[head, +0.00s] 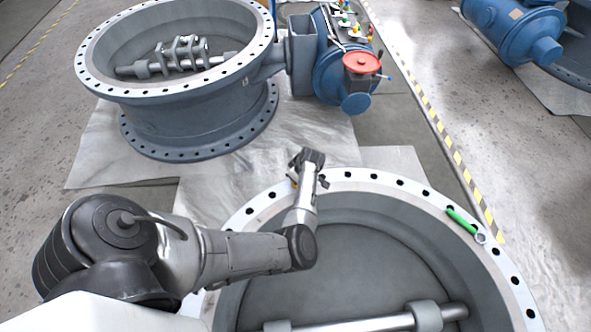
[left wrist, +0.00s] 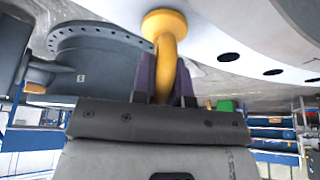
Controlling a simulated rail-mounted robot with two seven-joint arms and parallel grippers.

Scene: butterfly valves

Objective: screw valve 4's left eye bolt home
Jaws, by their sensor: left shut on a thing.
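The yellow eye bolt (left wrist: 166,58) is held by its ring between the dark fingers of my left gripper (left wrist: 165,85). Its round collar (left wrist: 170,22) is up against or very close to the pale flange face; I cannot tell whether a gap remains, and the thread is not visible. In the head view my left gripper (head: 298,176) is at the far left part of the near valve's flange (head: 373,182), and its hand mostly hides the eye bolt. My right gripper is not in view.
A green-handled tool (head: 462,221) lies on the right of the near flange. A second large valve (head: 185,100) stands behind, with a blue actuator (head: 335,75) and red handwheel (head: 362,62). Another blue unit (head: 515,30) is at upper right. Striped tape crosses the floor on the right.

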